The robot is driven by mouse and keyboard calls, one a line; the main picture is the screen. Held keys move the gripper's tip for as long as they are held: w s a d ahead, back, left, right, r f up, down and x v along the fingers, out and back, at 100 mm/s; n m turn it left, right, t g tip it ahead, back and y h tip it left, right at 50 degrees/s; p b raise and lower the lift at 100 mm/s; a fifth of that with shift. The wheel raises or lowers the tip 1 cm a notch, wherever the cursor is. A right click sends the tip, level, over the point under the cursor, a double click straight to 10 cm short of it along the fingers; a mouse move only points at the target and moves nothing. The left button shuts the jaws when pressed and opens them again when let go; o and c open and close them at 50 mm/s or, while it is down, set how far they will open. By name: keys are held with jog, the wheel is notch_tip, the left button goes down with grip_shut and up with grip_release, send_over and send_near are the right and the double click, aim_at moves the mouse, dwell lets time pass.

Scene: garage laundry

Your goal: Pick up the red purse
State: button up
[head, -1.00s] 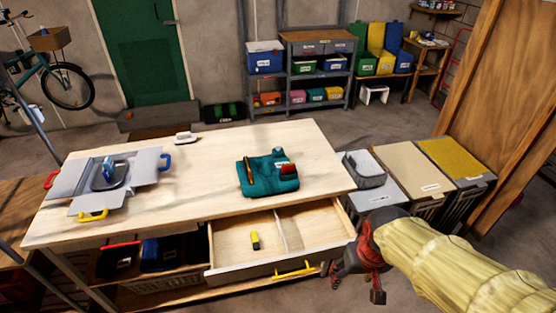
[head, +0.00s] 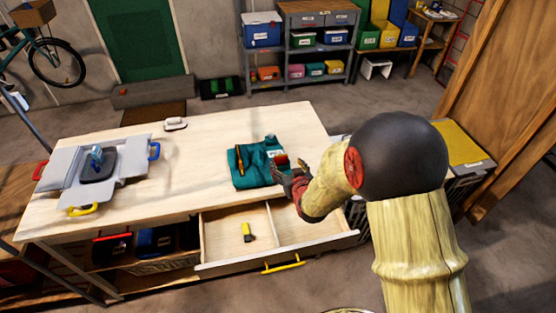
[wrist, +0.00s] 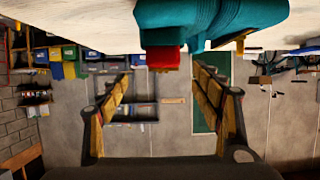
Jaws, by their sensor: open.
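The small red purse (head: 281,160) sits on a folded teal cloth (head: 250,168) at the right part of the wooden worktable. In the wrist view, which appears upside down, the red purse (wrist: 164,58) shows against the teal cloth (wrist: 205,22), above the space between my fingers. My gripper (head: 290,178) is just right of and in front of the purse in the head view, close to the cloth's right edge. In the wrist view my gripper (wrist: 165,95) is open, with its two fingers spread and nothing between them.
An orange-yellow tool (head: 239,159) lies on the cloth. A grey open case (head: 60,178) stands on the table's left. Below the tabletop, an open drawer (head: 300,225) holds a yellow item (head: 247,232). The middle of the table (head: 195,160) is clear.

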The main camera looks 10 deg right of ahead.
aim_at(281, 157)
jog(key=x, duration=0.2)
jog(key=b+x, duration=0.1)
jog(key=x, duration=0.4)
jog(key=shift+w+a, duration=0.25)
jog(key=shift+w, duration=0.1)
jog(key=c, duration=0.3)
jog(key=c, duration=1)
